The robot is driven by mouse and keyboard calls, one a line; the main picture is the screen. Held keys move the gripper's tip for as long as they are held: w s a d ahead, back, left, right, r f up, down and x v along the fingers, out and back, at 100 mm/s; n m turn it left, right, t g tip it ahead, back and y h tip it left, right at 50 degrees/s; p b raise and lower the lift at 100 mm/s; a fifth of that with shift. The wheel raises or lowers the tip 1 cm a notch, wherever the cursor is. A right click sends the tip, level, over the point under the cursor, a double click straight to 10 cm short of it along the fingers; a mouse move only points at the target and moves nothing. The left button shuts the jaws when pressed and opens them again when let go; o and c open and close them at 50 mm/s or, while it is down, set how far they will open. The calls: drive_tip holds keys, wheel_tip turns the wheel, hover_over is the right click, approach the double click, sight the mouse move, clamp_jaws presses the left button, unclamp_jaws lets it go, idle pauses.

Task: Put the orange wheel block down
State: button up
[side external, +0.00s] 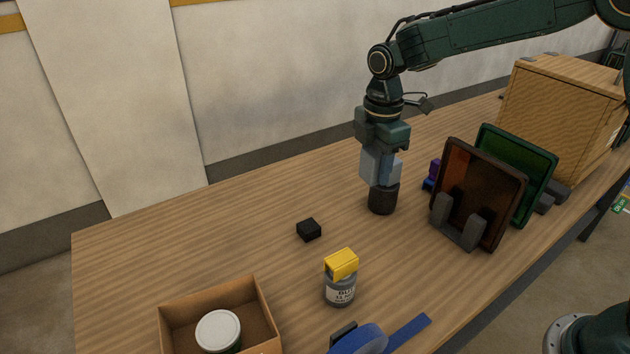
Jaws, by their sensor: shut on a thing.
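My gripper (381,182) points straight down over the middle of the table. Its pale fingers are shut on a dark, round block (382,201), whose lower part shows beneath them. The block is upright and at or very near the tabletop; I cannot tell whether it touches. It looks dark brown or black here, and no clearly orange wheel block shows. The fingers hide the block's top.
A small black block (309,230) and a grey jar with a yellow top (340,280) stand nearer the camera. An open cardboard box (265,308) holds a white-lidded can (218,331). Upright brown (477,190) and green (535,165) panels, a purple-blue item (431,178) and wooden crate (556,110) are right.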

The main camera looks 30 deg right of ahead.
drive_tip(key=n, duration=0.1)
hover_over(421, 246)
wheel_tip(421, 246, down, 16)
idle(0.8)
drive_tip(key=shift+f, duration=0.1)
drive_tip(key=shift+f, duration=1.75)
drive_tip(key=shift+f, duration=0.1)
drive_tip(key=o, duration=1)
